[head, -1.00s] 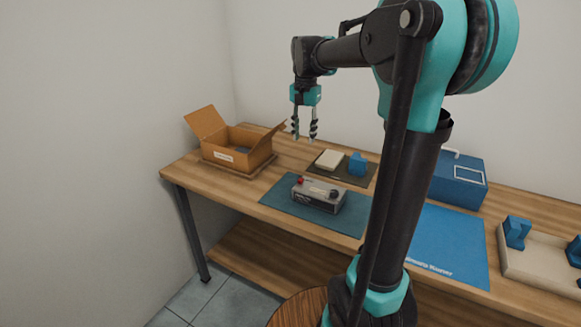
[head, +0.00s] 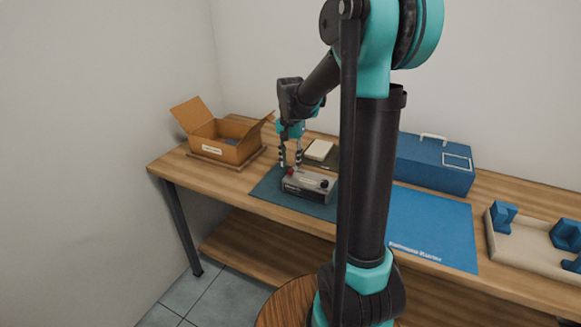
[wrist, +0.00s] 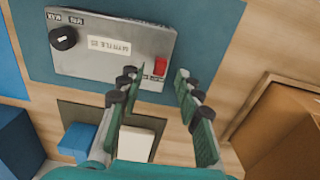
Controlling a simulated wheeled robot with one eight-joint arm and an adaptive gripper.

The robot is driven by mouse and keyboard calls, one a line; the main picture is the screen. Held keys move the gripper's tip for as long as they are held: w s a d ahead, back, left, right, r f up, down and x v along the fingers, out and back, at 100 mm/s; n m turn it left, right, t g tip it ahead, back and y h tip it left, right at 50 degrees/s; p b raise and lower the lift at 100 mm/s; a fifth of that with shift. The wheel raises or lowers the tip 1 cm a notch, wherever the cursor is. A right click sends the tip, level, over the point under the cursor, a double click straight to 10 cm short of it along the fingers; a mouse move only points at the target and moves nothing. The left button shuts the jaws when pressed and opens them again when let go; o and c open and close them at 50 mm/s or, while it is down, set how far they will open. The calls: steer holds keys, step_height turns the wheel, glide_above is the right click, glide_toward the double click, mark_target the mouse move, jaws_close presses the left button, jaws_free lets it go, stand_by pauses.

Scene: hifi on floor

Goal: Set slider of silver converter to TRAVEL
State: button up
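The silver converter (head: 312,195) lies on the dark teal mat (head: 263,188) on the bench. The wrist view shows its top face (wrist: 100,70), with a black round knob (wrist: 63,37) at one end, a pale label (wrist: 109,47) in the middle and a red control (wrist: 160,66) at the other end. Small lettering by the red control is too small to read; I cannot tell whether this control is the slider. My gripper (head: 291,164) points down above the red end. In the wrist view its fingers (wrist: 161,73) are apart, with nothing between them; contact cannot be told.
An open cardboard box (head: 232,150) stands left of my gripper. Behind the converter is a dark mat (wrist: 90,115) with a cream block (wrist: 135,144) and a blue block (wrist: 77,138). A blue toolbox (head: 430,165), blue mat (head: 432,225) and beige tray (head: 525,255) are to the right.

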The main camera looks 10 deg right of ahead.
mark_target(291, 172)
steer(key=shift+f, duration=1.2)
steer(key=shift+c, duration=0.2)
jaws_close()
